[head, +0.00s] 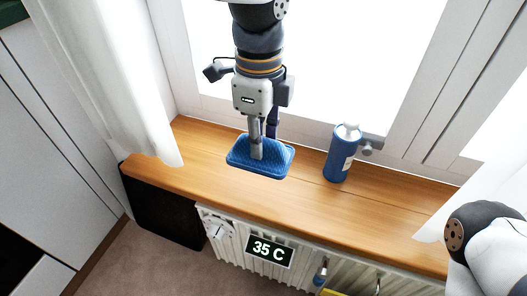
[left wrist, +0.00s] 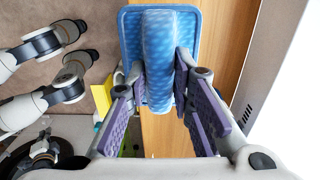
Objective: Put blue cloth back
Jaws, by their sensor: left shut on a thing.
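The blue cloth (head: 277,161) is at the wooden windowsill, a rounded rectangle with a raised ridge along its middle. In the left wrist view the ridge (left wrist: 158,60) stands between the purple finger pads, with the flat blue part (left wrist: 133,30) behind it. My left gripper (head: 257,150) points down from above and is shut on the ridge. Whether the cloth rests on the sill or hangs just above it I cannot tell. My right arm shows at the lower right of the head view, but its gripper is out of view.
A blue bottle (head: 338,160) with a white cap stands on the windowsill (head: 220,178), right of the cloth. A white curtain (head: 110,80) hangs at the left. Below the sill is a radiator with a 35 C display (head: 269,251). The sill between cloth and bottle is clear.

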